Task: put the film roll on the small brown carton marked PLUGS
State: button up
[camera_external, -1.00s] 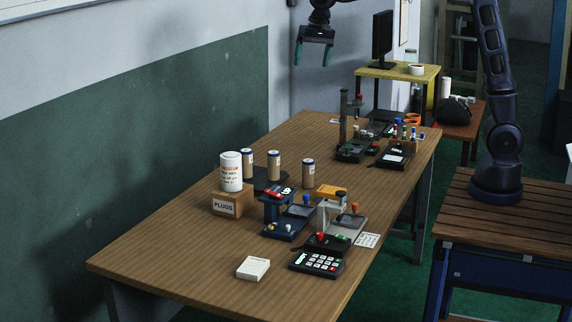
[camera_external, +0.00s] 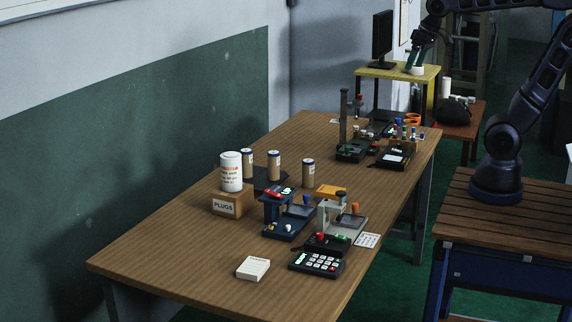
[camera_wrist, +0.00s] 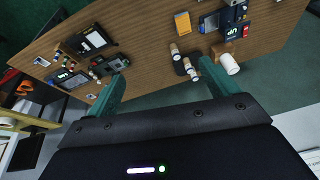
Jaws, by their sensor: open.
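The white film roll (camera_external: 231,171) with printed text stands upright on top of the small brown carton (camera_external: 227,204) marked PLUGS, at the left of the long wooden table. In the wrist view the roll (camera_wrist: 230,64) shows beside the carton (camera_wrist: 219,50), beyond my right finger. My gripper (camera_external: 418,57) is far from both, up at the back right near the yellow table. Its teal fingers are spread and empty, as the wrist view (camera_wrist: 163,74) also shows.
Several brown cylinders (camera_external: 274,165) stand right of the carton. Small devices (camera_external: 290,218), a keypad (camera_external: 316,263) and a white box (camera_external: 253,268) lie nearer. The wooden table's front left is clear.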

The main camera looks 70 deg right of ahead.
jog(key=s+d+f+n, duration=0.1)
jog(key=s+f, duration=0.3)
jog(key=s, duration=0.4)
jog(key=shift+s+d+f+n+t, duration=0.15)
jog(key=shift+d+f+n+t, duration=0.15)
jog(key=shift+n, duration=0.1)
dwell(0.7)
